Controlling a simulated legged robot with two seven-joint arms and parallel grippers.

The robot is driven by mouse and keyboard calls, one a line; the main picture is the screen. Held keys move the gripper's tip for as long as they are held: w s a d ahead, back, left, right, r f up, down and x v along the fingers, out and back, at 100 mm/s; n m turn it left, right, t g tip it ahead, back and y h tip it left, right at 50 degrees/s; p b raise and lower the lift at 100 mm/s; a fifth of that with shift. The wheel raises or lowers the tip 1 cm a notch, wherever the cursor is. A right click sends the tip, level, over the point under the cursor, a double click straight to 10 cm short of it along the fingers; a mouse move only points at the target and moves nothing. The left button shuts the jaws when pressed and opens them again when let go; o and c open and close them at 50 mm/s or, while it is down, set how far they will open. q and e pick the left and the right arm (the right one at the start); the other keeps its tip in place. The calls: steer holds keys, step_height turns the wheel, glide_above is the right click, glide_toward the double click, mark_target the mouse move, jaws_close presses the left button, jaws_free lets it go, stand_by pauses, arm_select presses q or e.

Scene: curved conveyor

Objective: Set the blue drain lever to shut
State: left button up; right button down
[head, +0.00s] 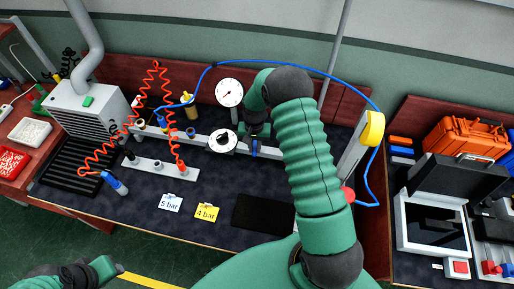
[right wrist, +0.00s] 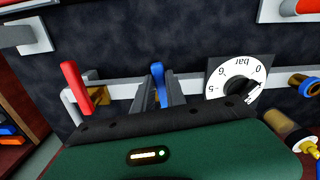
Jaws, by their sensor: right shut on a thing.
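The blue drain lever (right wrist: 158,75) stands up between the two grey fingers of my right gripper (right wrist: 160,95) in the right wrist view. The gripper is shut on it. In the head view a bit of the blue lever (head: 254,151) shows just below my right gripper (head: 257,138), at the right part of the pale rail. My arm hides what lies to the right of it. A part of my left gripper (head: 104,267) shows at the bottom left of the head view, away from the bench top; its fingers cannot be made out.
A round dial (right wrist: 239,87) marked in bar sits close right of the lever, and a red lever (right wrist: 75,82) stands to its left. A gauge (head: 229,92), coiled red hose (head: 155,68) and blue hose (head: 310,69) are around the rail. Cards (head: 207,212) lie in front.

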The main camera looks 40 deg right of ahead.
steer(key=shift+a+f+m, duration=0.25)
steer(key=shift+a+m, duration=0.15)
steer(key=shift+m, duration=0.5)
steer(key=c, duration=1.7)
jaws_free()
steer(key=shift+c, duration=0.2)
steer(key=o, duration=0.4)
steer(key=shift+w+d, duration=0.1)
steer(key=shift+w, duration=0.1)
steer(key=shift+r, duration=0.1)
steer(key=shift+r, duration=0.1)
steer(key=shift+w+r, duration=0.1)
steer(key=shift+r, duration=0.15)
step_height(320, 180, up, 16)
steer(key=shift+b, duration=1.2)
